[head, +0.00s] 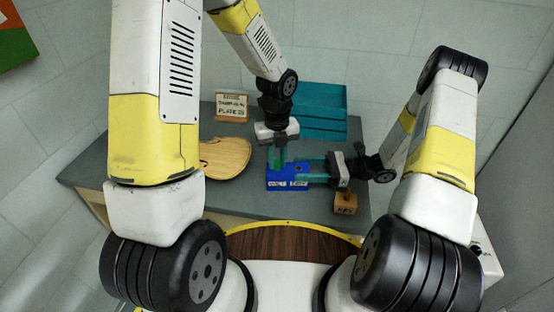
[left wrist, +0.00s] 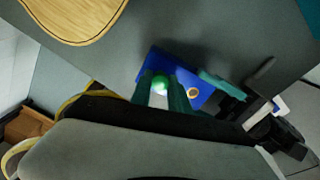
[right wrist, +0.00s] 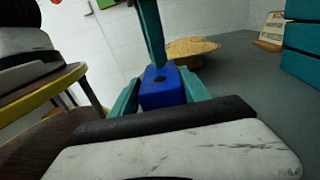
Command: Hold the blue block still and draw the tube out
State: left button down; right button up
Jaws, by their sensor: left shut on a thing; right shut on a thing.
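The blue block (head: 288,178) sits on the grey bench, with pale labels on its near face. My right gripper (head: 308,172) comes in from the right and is shut on the block, with its teal fingers on either side of the block (right wrist: 162,92) in the right wrist view. My left gripper (head: 278,157) points down over the block's left part and is shut on the green tube (left wrist: 160,83). The tube's bright end shows between the fingers in the left wrist view. The tube's lower end is hidden, so I cannot tell how deep it sits.
A tan violin-shaped plate (head: 225,157) lies left of the block. A small lettered sign (head: 231,107) stands behind it. A teal tray (head: 318,110) is at the back right. A small wooden block (head: 345,203) stands near the front, below my right gripper.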

pick_arm(q)
jog(key=shift+r, duration=0.65)
dwell(1.0)
jog(key=shift+r, duration=2.85)
jog(key=shift+r, duration=0.1)
notch_tip(320, 180, up, 7)
pick_arm(e)
jog(key=o, duration=1.6)
jog(key=shift+c, duration=0.2)
jog(key=shift+d, duration=0.1)
